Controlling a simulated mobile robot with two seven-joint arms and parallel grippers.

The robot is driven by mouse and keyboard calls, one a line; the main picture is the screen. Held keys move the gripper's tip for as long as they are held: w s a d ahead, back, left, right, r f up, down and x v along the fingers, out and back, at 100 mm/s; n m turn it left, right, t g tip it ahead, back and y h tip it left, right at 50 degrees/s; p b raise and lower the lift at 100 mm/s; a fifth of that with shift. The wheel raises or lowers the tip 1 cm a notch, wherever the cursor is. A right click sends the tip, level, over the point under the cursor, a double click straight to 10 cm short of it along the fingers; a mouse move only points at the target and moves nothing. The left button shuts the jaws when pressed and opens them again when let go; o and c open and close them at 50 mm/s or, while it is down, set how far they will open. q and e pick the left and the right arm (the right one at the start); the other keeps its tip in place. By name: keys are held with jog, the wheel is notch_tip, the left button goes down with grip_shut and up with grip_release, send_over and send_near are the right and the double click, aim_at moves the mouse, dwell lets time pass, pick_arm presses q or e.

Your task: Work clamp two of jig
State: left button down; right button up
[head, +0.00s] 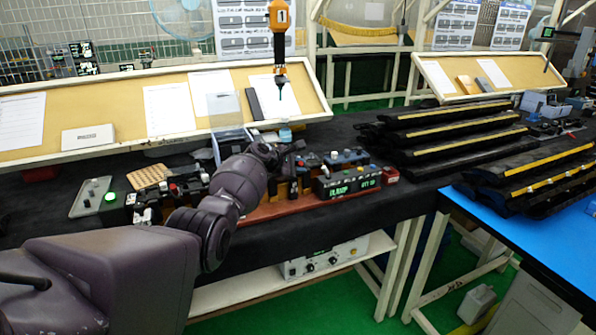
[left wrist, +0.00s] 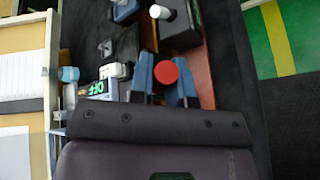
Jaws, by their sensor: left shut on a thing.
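The jig stands on a reddish-brown base (head: 290,207) on the black-covered bench, with several small clamps and blocks along it. My left arm reaches over it from the left, and its wrist hides part of the jig. In the left wrist view my left gripper (left wrist: 164,88) has its two blue-grey fingers on either side of a round red clamp knob (left wrist: 167,72) and is shut on it. A dark clamp block with a white knob (left wrist: 165,12) stands beyond. The clamp's lever position cannot be made out. My right gripper is not in view.
A display box with green text (head: 345,186) sits at the jig's front right. An orange screwdriver (head: 279,35) hangs above. Stacked black trim strips (head: 450,135) lie to the right.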

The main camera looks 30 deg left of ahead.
pick_arm(q)
jog(key=shift+w+a+r, duration=0.1)
jog(key=shift+a+r, duration=0.05)
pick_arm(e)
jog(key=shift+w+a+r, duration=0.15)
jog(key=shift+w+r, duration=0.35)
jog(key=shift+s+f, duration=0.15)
pick_arm(q)
jog(key=c, duration=1.1)
grip_release()
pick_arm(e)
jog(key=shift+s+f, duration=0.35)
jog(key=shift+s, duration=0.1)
